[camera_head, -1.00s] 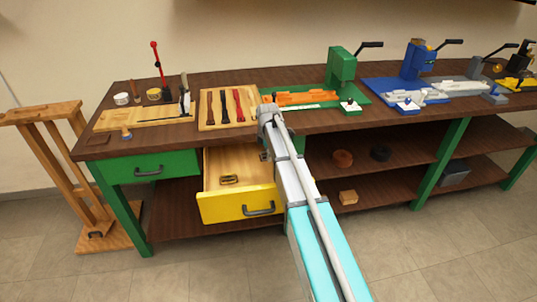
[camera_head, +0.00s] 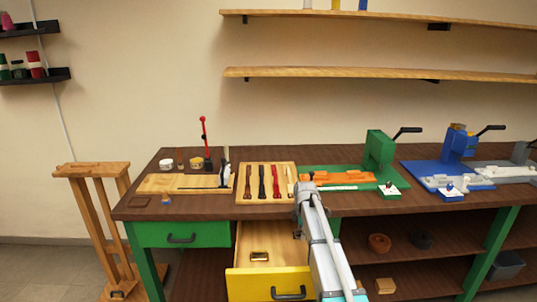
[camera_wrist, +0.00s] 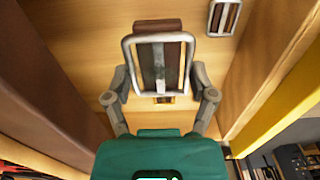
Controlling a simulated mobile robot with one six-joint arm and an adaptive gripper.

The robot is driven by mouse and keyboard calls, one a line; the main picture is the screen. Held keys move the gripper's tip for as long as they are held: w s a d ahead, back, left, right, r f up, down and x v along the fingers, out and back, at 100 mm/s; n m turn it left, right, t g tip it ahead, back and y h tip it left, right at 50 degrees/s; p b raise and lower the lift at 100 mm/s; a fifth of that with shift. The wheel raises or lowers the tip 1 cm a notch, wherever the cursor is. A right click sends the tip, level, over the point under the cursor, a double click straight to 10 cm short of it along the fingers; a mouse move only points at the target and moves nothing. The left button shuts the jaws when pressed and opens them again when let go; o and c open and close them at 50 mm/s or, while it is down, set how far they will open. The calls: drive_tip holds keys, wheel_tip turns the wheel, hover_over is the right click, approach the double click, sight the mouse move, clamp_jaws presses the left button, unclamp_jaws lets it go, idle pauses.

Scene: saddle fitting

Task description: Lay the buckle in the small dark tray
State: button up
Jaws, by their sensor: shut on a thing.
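In the wrist view my gripper (camera_wrist: 160,96) is shut on a silver rectangular buckle (camera_wrist: 127,62), with a finger at each side of its lower part. The held buckle has a brown piece at its far end and is seen against the light wooden floor of the open drawer (camera_wrist: 85,62). In the head view my gripper (camera_head: 298,235) reaches down at the right side of this drawer; the held buckle is not clear there. A small dark square tray (camera_head: 141,201) lies on the bench top near its front left corner.
The drawer's yellow front (camera_head: 268,284) is pulled out. Another buckle (camera_head: 260,256) lies inside; one shows in the wrist view (camera_wrist: 224,17). A wooden board with straps (camera_head: 247,196) and a cutting board (camera_head: 160,184) lie on the bench. A small knob-like tool (camera_head: 166,200) stands beside the tray.

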wheel_tip(320, 180, up, 10)
drive_tip(key=p, duration=0.9)
drive_tip(key=shift+f, duration=0.15)
wheel_tip(320, 180, up, 17)
drive_tip(key=p, duration=1.7)
